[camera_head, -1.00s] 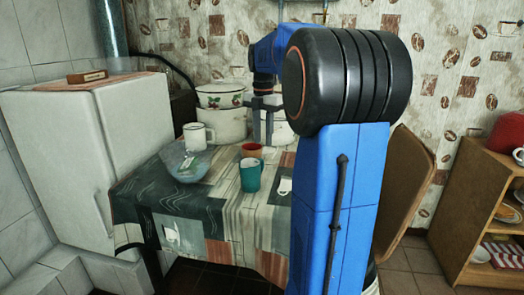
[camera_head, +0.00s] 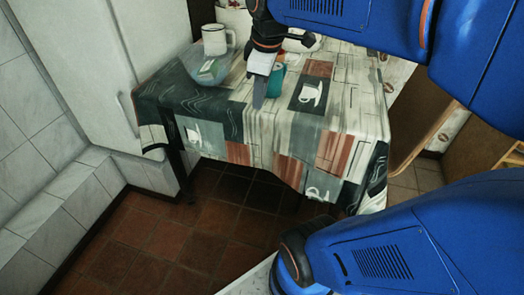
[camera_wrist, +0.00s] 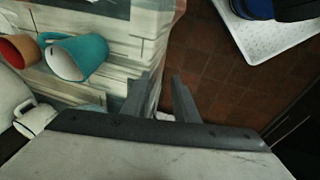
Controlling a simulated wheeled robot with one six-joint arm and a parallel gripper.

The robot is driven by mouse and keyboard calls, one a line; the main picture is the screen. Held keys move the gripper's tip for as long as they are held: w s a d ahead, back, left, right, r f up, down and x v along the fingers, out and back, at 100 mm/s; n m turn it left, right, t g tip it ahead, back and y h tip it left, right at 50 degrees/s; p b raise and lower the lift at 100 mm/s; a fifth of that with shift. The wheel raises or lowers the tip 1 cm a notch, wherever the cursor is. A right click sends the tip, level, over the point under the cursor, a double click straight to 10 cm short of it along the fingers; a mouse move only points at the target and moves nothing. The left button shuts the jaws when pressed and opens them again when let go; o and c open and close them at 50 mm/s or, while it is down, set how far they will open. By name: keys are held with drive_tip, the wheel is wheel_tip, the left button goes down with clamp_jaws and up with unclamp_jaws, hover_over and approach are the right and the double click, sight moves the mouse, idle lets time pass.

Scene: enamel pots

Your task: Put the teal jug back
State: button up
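The teal jug (camera_head: 276,80) stands on the cloth-covered table (camera_head: 345,112), partly hidden behind my gripper. In the wrist view the teal jug (camera_wrist: 80,57) lies to the left of the fingers, its pale inside showing and its handle pointing left. My gripper (camera_head: 259,92) points down over the table, in front of the jug in the head view. In the wrist view my gripper (camera_wrist: 160,98) has its two fingers apart with nothing held between them. The jug is outside the gap between the fingers.
A red-orange mug (camera_wrist: 17,50) is close beside the jug. A white mug (camera_head: 215,39) and a glass bowl (camera_head: 203,72) stand at the table's left, and a white pot (camera_head: 236,20) behind. A white fridge (camera_head: 85,50) is at left. The table's front right is clear.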

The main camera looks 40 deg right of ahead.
drive_tip(key=s+a+f+m+t, duration=0.1)
drive_tip(key=s+a+f+m, duration=0.5)
drive_tip(key=s+f+m, duration=0.2)
drive_tip(key=shift+s+a+f+t+y, duration=0.35)
drive_tip(key=shift+s+f, duration=0.4)
drive_tip(key=shift+s, duration=0.3)
drive_tip(key=shift+d, duration=0.1)
